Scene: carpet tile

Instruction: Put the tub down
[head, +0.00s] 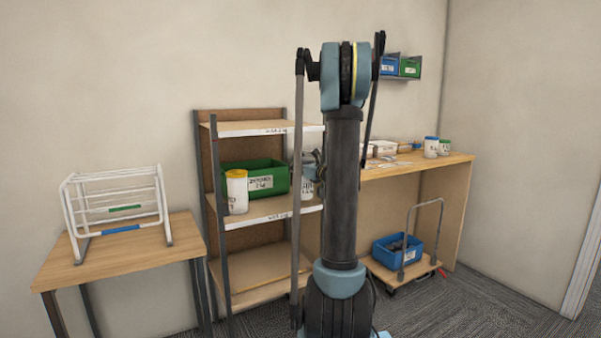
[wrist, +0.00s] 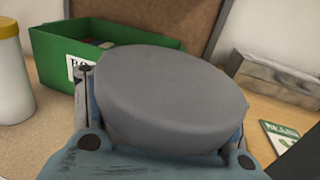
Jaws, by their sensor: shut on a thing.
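The tub with a grey lid (wrist: 170,95) fills the middle of the wrist view. My gripper (wrist: 166,142) is shut around its sides. In the head view a strip of the white tub (head: 307,188) shows beside my arm, at the right end of the middle shelf (head: 275,212). My arm hides most of the tub and my gripper there. The tub looks upright. Its base is hidden in the wrist view, so I cannot tell whether it touches the shelf.
A green bin (head: 268,181) and a white tub with a yellow lid (head: 237,192) stand on the middle shelf, left of the held tub. A workbench (head: 440,162) with tubs and boxes is at right. A side table (head: 120,262) holds a white rack.

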